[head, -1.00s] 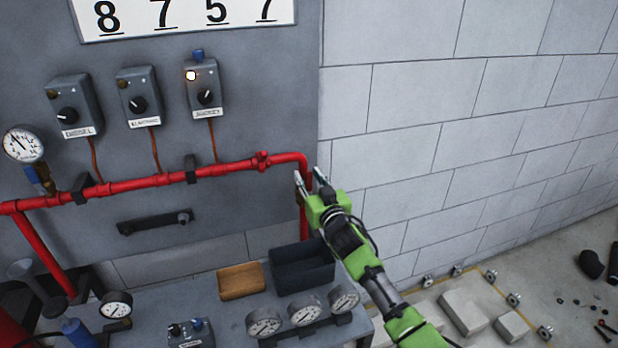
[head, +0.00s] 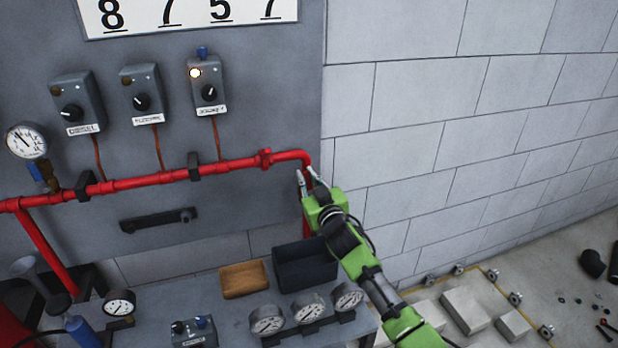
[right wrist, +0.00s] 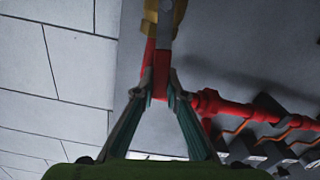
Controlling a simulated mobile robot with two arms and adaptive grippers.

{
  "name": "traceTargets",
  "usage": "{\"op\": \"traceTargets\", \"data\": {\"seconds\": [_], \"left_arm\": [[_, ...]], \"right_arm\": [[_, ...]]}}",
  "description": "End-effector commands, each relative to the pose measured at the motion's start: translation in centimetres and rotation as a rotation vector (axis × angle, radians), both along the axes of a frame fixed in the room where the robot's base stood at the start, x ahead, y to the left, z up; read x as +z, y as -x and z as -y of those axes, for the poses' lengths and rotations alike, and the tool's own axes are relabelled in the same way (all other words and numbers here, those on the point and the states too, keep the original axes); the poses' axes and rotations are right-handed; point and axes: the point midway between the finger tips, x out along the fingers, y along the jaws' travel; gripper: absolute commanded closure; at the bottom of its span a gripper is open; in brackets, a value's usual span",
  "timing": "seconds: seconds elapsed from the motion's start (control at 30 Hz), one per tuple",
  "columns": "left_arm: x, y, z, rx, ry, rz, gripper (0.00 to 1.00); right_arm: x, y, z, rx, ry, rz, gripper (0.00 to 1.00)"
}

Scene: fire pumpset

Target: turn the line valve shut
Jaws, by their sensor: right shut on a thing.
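The line valve shows at the top of the right wrist view as a brass-yellow body (right wrist: 180,12) with a grey lever (right wrist: 165,32) ending in a red grip (right wrist: 161,70). My right gripper (right wrist: 155,88) is shut on the lever's red grip. In the head view my right gripper (head: 307,178) is at the right end of the red pipe (head: 232,165), by the downward bend. The gripper hides the valve there. My left gripper is not in view.
Three control boxes (head: 142,94) hang above the pipe. Below stand a bench with a dark bin (head: 305,272), a wooden tray (head: 244,280) and several gauges (head: 309,308). Pale blocks (head: 467,310) lie on the floor at right. The block wall (head: 420,150) beside the panel is bare.

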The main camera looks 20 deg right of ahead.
Motion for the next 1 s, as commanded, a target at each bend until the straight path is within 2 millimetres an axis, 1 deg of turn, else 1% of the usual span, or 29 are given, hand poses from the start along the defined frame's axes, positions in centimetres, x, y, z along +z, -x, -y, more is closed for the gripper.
{"op": "traceTargets", "data": {"seconds": [0.47,0.7,1.0], "left_arm": [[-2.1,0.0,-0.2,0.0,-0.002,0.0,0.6],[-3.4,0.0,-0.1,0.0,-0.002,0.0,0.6],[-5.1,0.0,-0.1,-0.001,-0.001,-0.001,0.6]], "right_arm": [[-1.8,0.1,-3.2,0.001,0.444,0.015,1.0],[-3.2,0.2,-4.7,0.002,0.673,0.023,1.0],[-5.3,0.2,-6.0,0.003,0.957,0.031,1.0]]}}
